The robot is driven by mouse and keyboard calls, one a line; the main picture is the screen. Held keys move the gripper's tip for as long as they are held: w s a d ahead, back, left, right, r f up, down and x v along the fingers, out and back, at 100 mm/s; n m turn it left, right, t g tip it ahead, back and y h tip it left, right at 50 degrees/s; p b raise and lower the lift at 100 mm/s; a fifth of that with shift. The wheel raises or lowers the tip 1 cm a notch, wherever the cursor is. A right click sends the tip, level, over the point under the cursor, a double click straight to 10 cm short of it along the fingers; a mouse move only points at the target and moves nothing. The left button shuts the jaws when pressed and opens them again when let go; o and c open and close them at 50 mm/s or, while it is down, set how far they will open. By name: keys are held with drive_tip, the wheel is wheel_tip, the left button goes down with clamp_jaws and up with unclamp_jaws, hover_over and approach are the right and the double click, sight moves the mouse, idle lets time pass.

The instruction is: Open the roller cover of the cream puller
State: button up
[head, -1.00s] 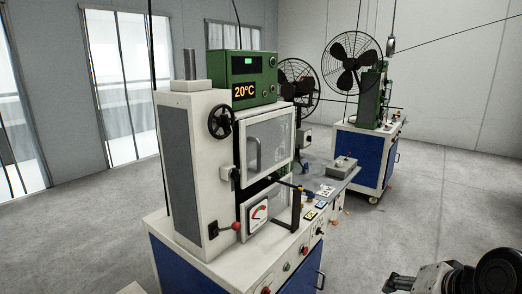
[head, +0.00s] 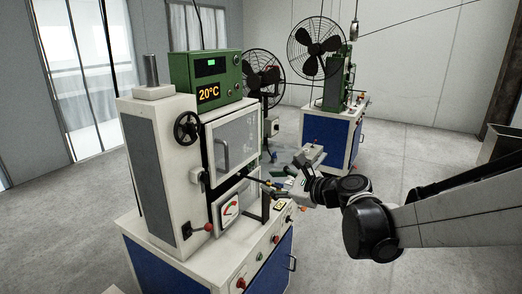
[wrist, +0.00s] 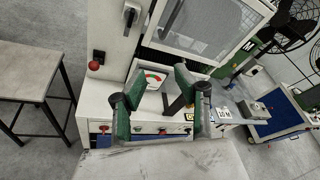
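The cream puller (head: 155,170) is the tall cream machine at the left centre of the head view, and it also shows in the wrist view (wrist: 107,40). Its roller cover (head: 236,140) is a framed see-through panel with an upright handle (head: 222,153); it looks shut. In the wrist view the cover (wrist: 205,25) and its handle (wrist: 172,18) are at the top. My gripper (wrist: 157,80) is open and empty, its green and black fingers wide apart, below the cover. In the head view my gripper (head: 283,183) is small, low and to the right of the cover.
A handwheel (head: 187,128), a red-knobbed lever (head: 208,227) and a dial gauge (head: 230,208) are on the machine's front. A green 20°C box (head: 206,80) sits on top. Fans (head: 318,45) and another blue-based machine (head: 330,135) stand behind. A small table (wrist: 35,75) stands at left.

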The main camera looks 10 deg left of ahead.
sight(227, 168)
drive_tip(key=w+a+m+y+p, duration=0.1)
drive_tip(key=w+a+m, duration=0.1)
drive_tip(key=w+a, duration=0.2)
drive_tip(key=w+a+m+p, duration=0.2)
drive_tip(key=w+a, duration=0.2)
drive_tip(key=a, duration=0.3)
drive_tip(key=w+a+m+t+y+p, duration=0.1)
drive_tip(key=w+a+m, duration=0.1)
drive_tip(key=w+a, duration=0.2)
drive_tip(key=shift+w+a+y+p, duration=0.15)
drive_tip(key=shift+a+y+p, duration=0.2)
drive_tip(key=shift+a, duration=0.85)
clamp_jaws()
